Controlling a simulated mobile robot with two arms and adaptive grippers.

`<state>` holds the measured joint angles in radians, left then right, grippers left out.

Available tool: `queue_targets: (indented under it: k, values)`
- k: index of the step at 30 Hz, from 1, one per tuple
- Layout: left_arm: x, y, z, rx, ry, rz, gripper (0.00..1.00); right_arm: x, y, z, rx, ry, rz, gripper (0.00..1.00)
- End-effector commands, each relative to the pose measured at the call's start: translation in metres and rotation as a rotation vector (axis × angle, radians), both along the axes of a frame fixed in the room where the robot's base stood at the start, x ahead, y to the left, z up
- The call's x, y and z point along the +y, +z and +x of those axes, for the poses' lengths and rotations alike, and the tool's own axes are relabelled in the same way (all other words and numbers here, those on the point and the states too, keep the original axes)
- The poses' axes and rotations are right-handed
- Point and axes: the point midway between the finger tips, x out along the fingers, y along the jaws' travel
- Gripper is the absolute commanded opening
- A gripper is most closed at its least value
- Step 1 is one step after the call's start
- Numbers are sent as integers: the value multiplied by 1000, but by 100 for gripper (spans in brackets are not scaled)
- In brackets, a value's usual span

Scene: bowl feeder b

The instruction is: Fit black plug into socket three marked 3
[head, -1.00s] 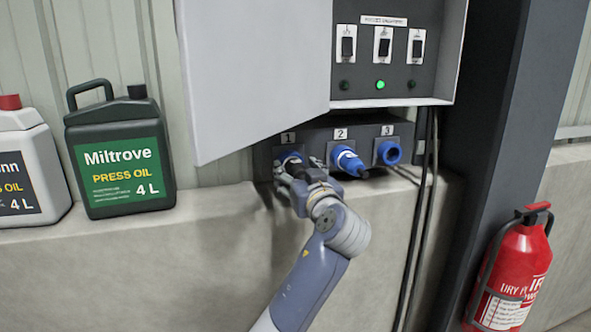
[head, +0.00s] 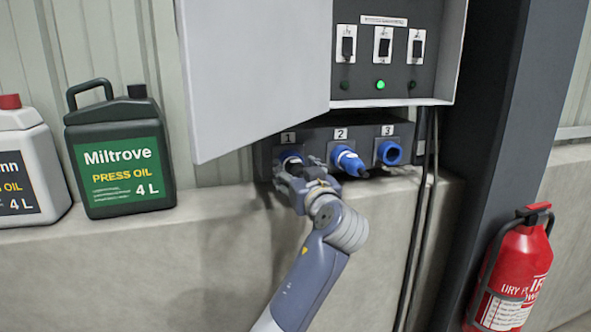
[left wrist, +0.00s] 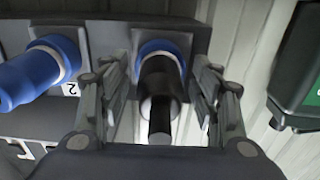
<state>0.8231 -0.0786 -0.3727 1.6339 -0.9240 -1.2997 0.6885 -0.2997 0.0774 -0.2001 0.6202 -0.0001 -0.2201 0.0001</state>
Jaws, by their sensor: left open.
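The black plug (left wrist: 160,85) sits in socket one, its front end in the blue ring and its cable end toward me in the left wrist view. In the head view the plug is mostly hidden by my left gripper (head: 296,169). In the left wrist view my left gripper (left wrist: 160,75) is open, with one finger on each side of the plug. Socket three (head: 389,153), marked 3, is an empty blue ring at the right end of the socket box. My right gripper is not in view.
A blue plug (head: 349,161) fills socket two, between sockets one and three; it also shows in the left wrist view (left wrist: 35,75). An open cabinet door (head: 255,80) hangs above socket one. Black cables (head: 422,215) run down right of the sockets.

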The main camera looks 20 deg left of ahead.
Motion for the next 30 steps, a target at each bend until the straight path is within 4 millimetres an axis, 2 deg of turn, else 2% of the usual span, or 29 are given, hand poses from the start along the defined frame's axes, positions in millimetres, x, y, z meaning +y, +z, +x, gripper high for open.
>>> queue_targets:
  k: [24,30]
  values:
    - [0,1,0,-1,1,1,57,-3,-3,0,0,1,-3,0]
    - [0,0,0,-1,1,1,12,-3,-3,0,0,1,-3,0]
